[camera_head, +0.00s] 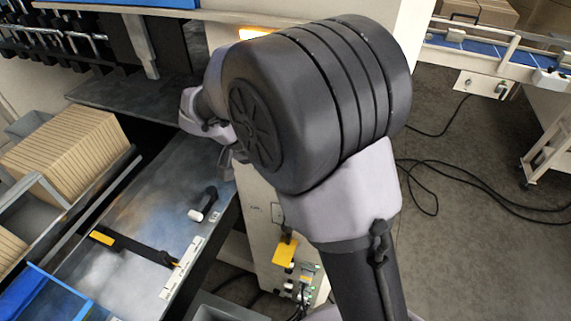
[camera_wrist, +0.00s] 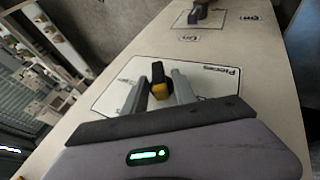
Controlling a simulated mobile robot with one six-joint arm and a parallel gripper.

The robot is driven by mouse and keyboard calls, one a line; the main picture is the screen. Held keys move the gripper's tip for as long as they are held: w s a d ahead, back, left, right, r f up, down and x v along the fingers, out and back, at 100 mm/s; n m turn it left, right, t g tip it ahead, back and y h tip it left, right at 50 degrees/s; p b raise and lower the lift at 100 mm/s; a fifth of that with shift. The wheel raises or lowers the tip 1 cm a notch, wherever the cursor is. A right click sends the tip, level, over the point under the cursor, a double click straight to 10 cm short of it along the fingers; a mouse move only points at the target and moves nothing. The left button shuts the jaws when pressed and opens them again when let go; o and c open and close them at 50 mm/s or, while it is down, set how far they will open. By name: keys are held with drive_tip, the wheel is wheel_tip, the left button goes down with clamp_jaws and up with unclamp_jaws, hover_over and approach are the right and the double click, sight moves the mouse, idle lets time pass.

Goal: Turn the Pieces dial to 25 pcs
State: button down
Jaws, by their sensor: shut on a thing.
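The Pieces dial (camera_wrist: 158,75) shows in the wrist view as a black knob with a yellow part, on a white plate whose "Pieces" label appears upside down. My gripper (camera_wrist: 160,84) has one grey finger on each side of the knob and is shut on it. The scale marks around the knob are too small or covered to read, so I cannot tell its setting. In the head view the dial is hidden from sight, with my large grey and black arm covering the middle.
Another dark knob (camera_wrist: 197,14) sits on a second plate farther along the same panel (camera_wrist: 265,85). In the head view, a stack of brown kraft pieces (camera_head: 65,155) stands at left beside a metal table (camera_head: 140,215). A yellow handle (camera_head: 285,251) and cables are low on the machine.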

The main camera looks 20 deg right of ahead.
drive_tip(key=c, duration=1.4)
unclamp_jaws()
drive_tip(key=shift+o, duration=0.2)
drive_tip(key=w+p+v, duration=0.1)
drive_tip(key=p+v, duration=0.2)
drive_tip(key=v, duration=1.4)
drive_tip(key=shift+s+r+p, duration=0.2)
drive_tip(key=shift+s+p, duration=0.2)
drive_tip(key=shift+s, duration=0.05)
drive_tip(key=shift+a, duration=0.15)
drive_tip(key=s+d+f+t+y+b, duration=0.2)
drive_tip(key=s+d+f+y+b, duration=0.1)
drive_tip(key=s+f+b, duration=0.7)
drive_tip(key=s+d+f+n+t+y+b, duration=0.1)
drive_tip(key=s+d+f+t+y+b, duration=0.2)
drive_tip(key=s+f+y+b, duration=0.3)
drive_tip(key=s+f+b, duration=0.3)
drive_tip(key=f+b, duration=0.4)
drive_tip(key=f, duration=0.1)
drive_tip(key=shift+s+d+n+b, duration=0.3)
drive_tip(key=shift+s+b, duration=0.05)
drive_tip(key=shift+s, duration=0.05)
